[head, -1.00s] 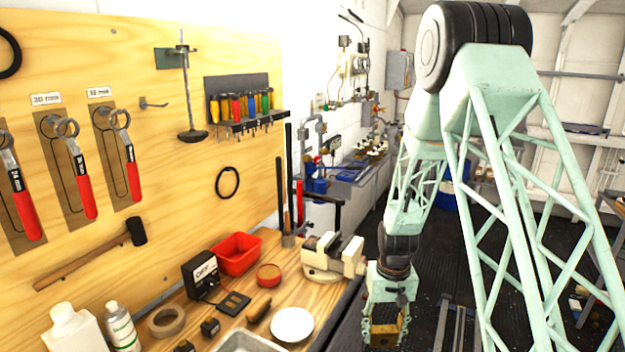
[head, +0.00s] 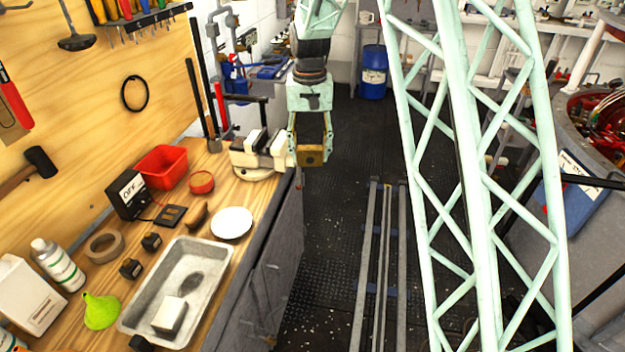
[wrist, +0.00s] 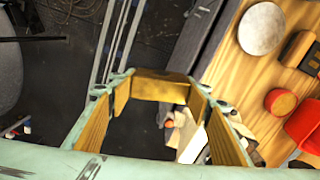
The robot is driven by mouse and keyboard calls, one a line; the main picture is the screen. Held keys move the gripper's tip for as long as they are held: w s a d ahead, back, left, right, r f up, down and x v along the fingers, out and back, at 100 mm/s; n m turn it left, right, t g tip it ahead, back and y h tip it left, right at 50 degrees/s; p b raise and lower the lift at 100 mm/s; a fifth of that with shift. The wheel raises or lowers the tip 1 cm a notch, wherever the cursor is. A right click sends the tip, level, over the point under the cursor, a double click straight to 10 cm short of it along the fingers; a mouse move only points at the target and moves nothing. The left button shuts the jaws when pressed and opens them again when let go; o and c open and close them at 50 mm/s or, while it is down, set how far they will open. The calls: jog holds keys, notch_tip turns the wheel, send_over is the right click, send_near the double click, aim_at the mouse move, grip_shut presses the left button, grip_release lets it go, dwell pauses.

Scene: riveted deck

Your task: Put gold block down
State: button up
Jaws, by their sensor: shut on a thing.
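The gold block (head: 311,157) is held at the tips of my gripper (head: 311,148), beside the vise and off the bench's right edge, over the dark floor. In the wrist view the gold block (wrist: 160,88) spans the gap between the two fingers of my gripper (wrist: 160,93). My gripper is shut on it and points down. The block looks clear of any surface.
A cream vise (head: 258,155) stands close left of my gripper. The wooden bench (head: 218,258) bears a white plate (head: 232,223), a metal tray (head: 215,262) with a pale block, a red bin (head: 162,166) and bottles. Floor rails (head: 362,260) run below.

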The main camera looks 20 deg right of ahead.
aim_at(308, 146)
jog(key=shift+m, duration=0.3)
jog(key=r, duration=0.2)
jog(key=w+r, duration=0.1)
jog(key=r, duration=0.1)
jog(key=shift+r, duration=0.4)
jog(key=shift+a, duration=0.15)
